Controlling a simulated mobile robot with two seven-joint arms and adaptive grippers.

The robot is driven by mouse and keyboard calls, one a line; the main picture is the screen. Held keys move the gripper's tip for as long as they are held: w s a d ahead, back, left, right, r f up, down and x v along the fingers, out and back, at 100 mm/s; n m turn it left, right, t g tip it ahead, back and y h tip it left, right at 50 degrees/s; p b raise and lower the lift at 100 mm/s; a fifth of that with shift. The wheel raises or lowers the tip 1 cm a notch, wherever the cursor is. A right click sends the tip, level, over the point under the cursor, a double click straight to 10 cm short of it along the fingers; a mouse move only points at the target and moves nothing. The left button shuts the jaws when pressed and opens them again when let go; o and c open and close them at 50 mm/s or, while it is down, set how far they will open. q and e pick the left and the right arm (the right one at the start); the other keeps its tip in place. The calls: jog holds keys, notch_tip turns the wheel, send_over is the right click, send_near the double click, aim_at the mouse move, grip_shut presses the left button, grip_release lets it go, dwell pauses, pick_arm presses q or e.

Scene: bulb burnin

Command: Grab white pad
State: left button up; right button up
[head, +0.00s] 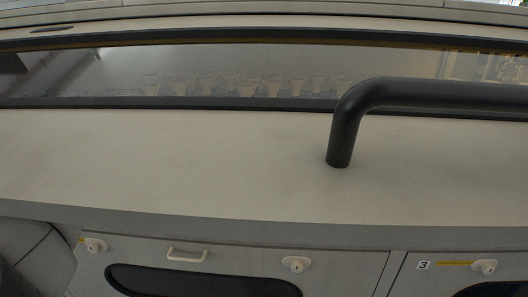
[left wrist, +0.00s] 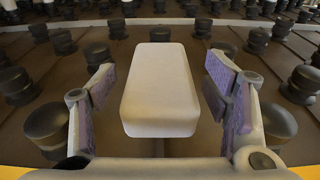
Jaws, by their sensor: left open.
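The white pad (left wrist: 160,92) is a pale, rounded rectangular block in the middle of the left wrist view. My left gripper (left wrist: 168,100) is open, with one purple-lined finger on each side of the pad. Gaps show between the pad and both fingers, so it appears untouched. The pad's underside is mostly hidden. Neither the pad nor either gripper shows in the head view.
Several dark round knobs (left wrist: 46,125) stand in rows around the pad on a brown surface. In the head view, a pale cabinet front has a thick black bar handle (head: 345,125), a dark window strip (head: 200,75) and lower doors with white knobs (head: 296,264).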

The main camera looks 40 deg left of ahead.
pick_arm(q)
jog(key=shift+a, duration=0.1)
jog(key=c, duration=1.2)
